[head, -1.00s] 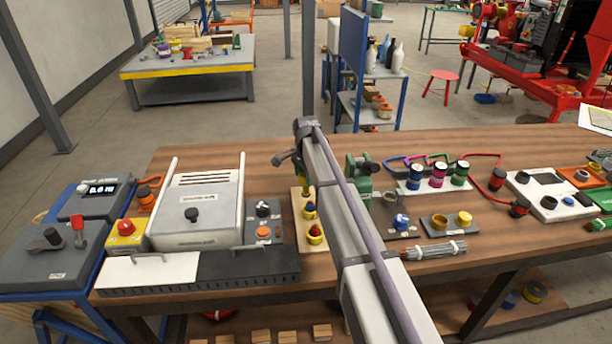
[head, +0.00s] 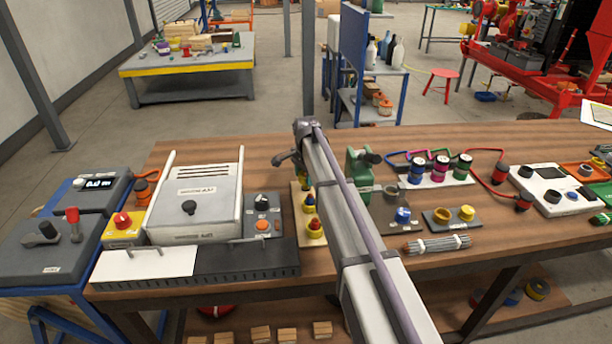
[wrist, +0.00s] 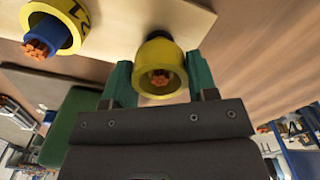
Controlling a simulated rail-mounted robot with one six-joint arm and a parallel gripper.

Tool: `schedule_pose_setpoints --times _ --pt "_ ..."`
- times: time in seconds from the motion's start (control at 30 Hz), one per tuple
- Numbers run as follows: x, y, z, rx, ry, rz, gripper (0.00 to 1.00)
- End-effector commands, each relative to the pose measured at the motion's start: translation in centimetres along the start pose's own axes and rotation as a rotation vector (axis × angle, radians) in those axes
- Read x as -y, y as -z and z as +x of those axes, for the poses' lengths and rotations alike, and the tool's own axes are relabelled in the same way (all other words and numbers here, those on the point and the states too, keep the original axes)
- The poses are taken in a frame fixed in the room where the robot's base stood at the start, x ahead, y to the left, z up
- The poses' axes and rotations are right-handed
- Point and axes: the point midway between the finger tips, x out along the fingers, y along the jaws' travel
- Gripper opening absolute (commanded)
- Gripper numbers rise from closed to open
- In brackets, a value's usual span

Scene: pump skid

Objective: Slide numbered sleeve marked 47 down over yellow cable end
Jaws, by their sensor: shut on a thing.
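In the wrist view my gripper (wrist: 160,82) has its green fingers closed on the sides of a yellow sleeve (wrist: 173,92). Bare copper strands (wrist: 160,77) of a cable end show inside the sleeve's opening. The sleeve appears to be around the cable end; how far down it sits I cannot tell. No number shows on the held sleeve from this side. In the head view my arm hides most of the gripper, which is over the pale board (head: 297,205).
Beside it, a blue cable end (wrist: 41,36) wears another yellow sleeve (wrist: 74,30) with printed digits. A grey-white lidded fixture (head: 197,205) stands left of the board.

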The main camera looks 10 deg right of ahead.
Motion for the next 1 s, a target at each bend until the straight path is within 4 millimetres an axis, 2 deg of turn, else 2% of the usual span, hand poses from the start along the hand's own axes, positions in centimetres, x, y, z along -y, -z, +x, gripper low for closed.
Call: schedule_pose_setpoints --times 0.6,0.93,0.97,1.0 --pt "0.0 0.0 2.0 0.0 0.0 0.0 0.38" --pt "0.0 0.0 2.1 0.0 0.0 0.0 0.38" --pt "0.0 0.0 2.1 0.0 0.0 0.0 0.55" --pt "0.0 0.0 2.1 0.0 0.0 0.0 0.59"
